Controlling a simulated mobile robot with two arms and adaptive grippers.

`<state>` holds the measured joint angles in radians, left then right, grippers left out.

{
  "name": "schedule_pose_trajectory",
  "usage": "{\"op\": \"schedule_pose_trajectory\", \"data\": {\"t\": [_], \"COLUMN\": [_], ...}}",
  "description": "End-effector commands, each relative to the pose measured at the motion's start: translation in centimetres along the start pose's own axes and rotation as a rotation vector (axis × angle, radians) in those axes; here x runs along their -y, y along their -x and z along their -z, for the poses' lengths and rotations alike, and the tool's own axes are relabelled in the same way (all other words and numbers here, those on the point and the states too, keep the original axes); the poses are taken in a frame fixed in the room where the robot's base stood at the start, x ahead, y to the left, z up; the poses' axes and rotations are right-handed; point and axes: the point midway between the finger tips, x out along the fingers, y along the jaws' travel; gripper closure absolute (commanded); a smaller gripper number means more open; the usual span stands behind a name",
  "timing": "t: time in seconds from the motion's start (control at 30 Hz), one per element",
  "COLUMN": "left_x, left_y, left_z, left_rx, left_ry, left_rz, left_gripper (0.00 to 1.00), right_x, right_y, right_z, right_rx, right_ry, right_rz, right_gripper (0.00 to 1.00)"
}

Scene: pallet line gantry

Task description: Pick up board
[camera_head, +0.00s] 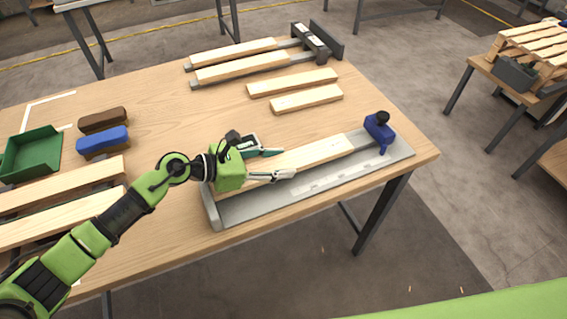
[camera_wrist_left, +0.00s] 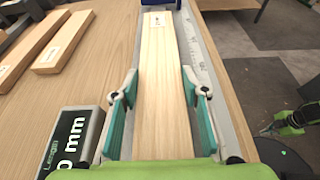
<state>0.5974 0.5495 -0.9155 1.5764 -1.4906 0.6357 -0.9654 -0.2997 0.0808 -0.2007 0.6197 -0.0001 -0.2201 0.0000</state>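A pale wooden board (camera_head: 318,154) lies lengthwise in a grey measuring tray (camera_head: 332,179), its far end near a blue stop block (camera_head: 379,129). My left gripper (camera_head: 286,163) is over the near part of the board, fingers open to either side of it. In the left wrist view the board (camera_wrist_left: 160,85) runs between the two teal-padded fingers (camera_wrist_left: 160,97), with a gap clearest on the left. A small label shows at the board's far end. A green and black part (camera_wrist_left: 290,122) at the right edge there looks like my right gripper; its fingers are unclear.
Two loose boards (camera_head: 292,84) lie behind the tray; more rest on a rack (camera_head: 316,41) at the back. A green bin (camera_head: 30,152), brown and blue blocks and boards are at left. A display (camera_wrist_left: 75,140) reading "mm" stands beside the left finger.

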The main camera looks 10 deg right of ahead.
Motion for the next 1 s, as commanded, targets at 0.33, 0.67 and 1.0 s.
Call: {"op": "schedule_pose_trajectory", "data": {"t": [0.33, 0.67, 1.0], "left_x": [-0.1, -0.1, -0.1], "left_y": [0.1, 2.0, 3.8], "left_z": [-0.2, -4.8, -9.1], "left_rx": [0.002, 0.004, 0.001], "left_ry": [-0.001, -0.008, -0.002], "left_rz": [-0.001, -0.002, -0.001], "left_gripper": [0.86, 0.86, 0.86], "right_x": [0.2, 0.2, 0.2], "right_y": [0.0, -0.2, -0.7], "right_z": [0.1, 0.1, 0.0], "right_rx": [-0.001, -0.001, -0.001], "right_ry": [-0.002, -0.002, -0.002], "right_rz": [0.002, 0.002, 0.002], "right_gripper": [1.00, 1.00, 1.00]}}
